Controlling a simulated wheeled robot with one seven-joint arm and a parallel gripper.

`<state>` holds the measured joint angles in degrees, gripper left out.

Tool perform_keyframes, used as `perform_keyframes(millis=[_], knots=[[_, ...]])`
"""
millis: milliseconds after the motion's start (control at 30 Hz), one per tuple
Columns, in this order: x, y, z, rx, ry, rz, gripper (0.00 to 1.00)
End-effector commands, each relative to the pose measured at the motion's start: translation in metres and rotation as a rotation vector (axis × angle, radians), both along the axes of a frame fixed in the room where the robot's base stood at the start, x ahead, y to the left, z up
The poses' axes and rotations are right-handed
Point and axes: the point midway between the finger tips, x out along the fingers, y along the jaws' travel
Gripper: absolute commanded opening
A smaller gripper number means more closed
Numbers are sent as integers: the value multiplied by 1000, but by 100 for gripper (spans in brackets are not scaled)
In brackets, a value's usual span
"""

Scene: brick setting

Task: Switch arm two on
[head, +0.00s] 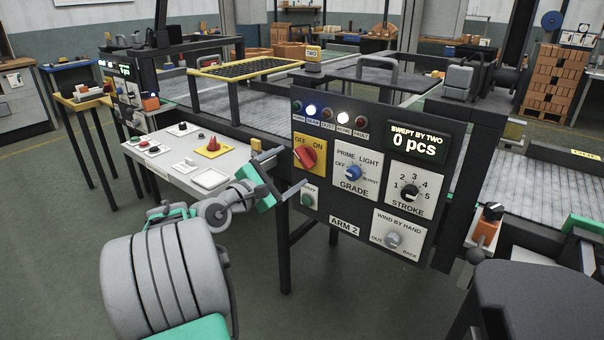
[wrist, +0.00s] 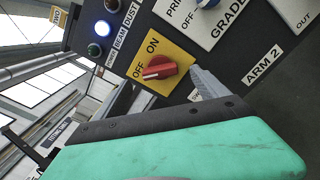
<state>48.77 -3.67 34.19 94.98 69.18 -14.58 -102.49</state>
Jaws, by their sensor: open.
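The ARM 2 panel (head: 330,190) is a dark board with switches. Its red OFF/ON rotary knob (head: 306,157) sits on a yellow plate; it also shows in the wrist view (wrist: 160,70). There, one end of its handle lies by the word OFF. My gripper (head: 290,168) is open and empty, just left of the knob in the head view. One finger reaches toward the panel below the knob; in the wrist view this finger (wrist: 205,84) shows right of the knob, apparently not touching it. The other finger is partly hidden in the wrist view.
The panel also has a blue grade knob (head: 353,172), a stroke dial (head: 409,193), a wind-by-hand knob (head: 393,240) and a green button (head: 307,200) close to my lower finger. The BEAM lamp (head: 311,111) and BRAKE lamp (head: 344,118) are lit. A grey control desk (head: 175,155) stands left.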

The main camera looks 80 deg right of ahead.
Motion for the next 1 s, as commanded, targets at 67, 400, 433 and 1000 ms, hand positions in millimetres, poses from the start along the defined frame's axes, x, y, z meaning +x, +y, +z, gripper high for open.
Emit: perform_keyframes(millis=[67, 400, 433, 1000], knots=[[-8, -13, 1, -1, -3, -5, 84], [-26, -59, 1, 2, -5, 1, 84], [-26, -60, 1, 2, -5, 1, 84], [-25, -60, 1, 2, -7, 4, 54]])
